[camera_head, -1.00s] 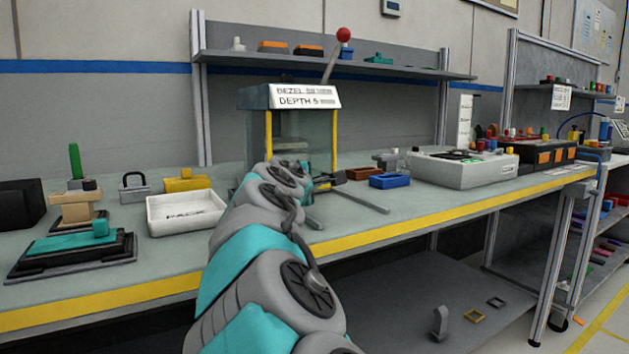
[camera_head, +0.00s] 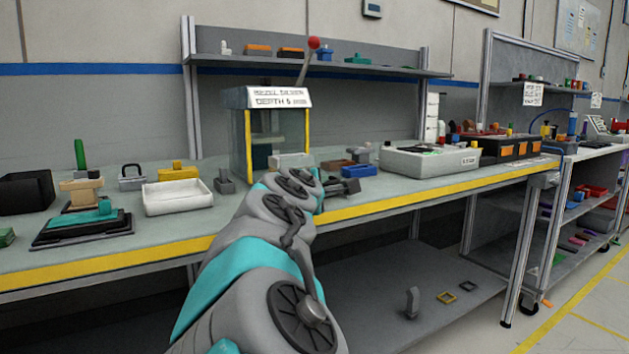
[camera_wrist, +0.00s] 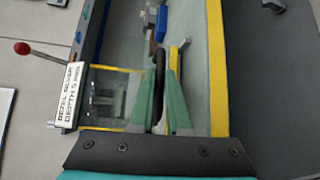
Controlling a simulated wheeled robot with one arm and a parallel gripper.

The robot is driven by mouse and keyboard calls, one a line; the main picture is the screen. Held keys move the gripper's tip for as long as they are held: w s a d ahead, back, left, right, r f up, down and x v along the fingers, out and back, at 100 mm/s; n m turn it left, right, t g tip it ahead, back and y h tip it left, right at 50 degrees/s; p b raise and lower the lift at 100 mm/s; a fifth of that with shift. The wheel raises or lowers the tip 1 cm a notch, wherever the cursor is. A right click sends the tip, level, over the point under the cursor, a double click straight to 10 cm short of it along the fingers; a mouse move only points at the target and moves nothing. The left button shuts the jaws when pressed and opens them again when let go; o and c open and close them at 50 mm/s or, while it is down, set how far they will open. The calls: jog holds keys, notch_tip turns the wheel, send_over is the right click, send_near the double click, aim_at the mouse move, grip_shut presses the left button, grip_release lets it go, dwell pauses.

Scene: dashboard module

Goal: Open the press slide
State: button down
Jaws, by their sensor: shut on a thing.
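The press (camera_head: 279,98) stands on the bench, a box with yellow front edges, a white label and a red-knobbed lever (camera_head: 307,60). It also shows at the left in the wrist view (camera_wrist: 68,95). My gripper (camera_wrist: 165,122) is in front of the press, near the bench's front edge. Its green fingers are shut on a dark upright bar, which looks like the slide's handle (camera_wrist: 159,78). A pale grey block (camera_head: 291,160) shows at the press's front opening. My arm hides most of the slide and its rails in the head view.
A white tray (camera_head: 177,198) and a teal-topped fixture (camera_head: 85,226) lie left of my arm. The bench's yellow front edge (camera_head: 420,192) runs below my gripper.

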jog(key=shift+s+d, duration=0.45)
jog(key=shift+s, duration=0.2)
jog(key=shift+s+d, duration=0.45)
jog(key=shift+s, duration=0.15)
jog(key=c, duration=0.9)
grip_release()
jog(key=shift+s, duration=0.1)
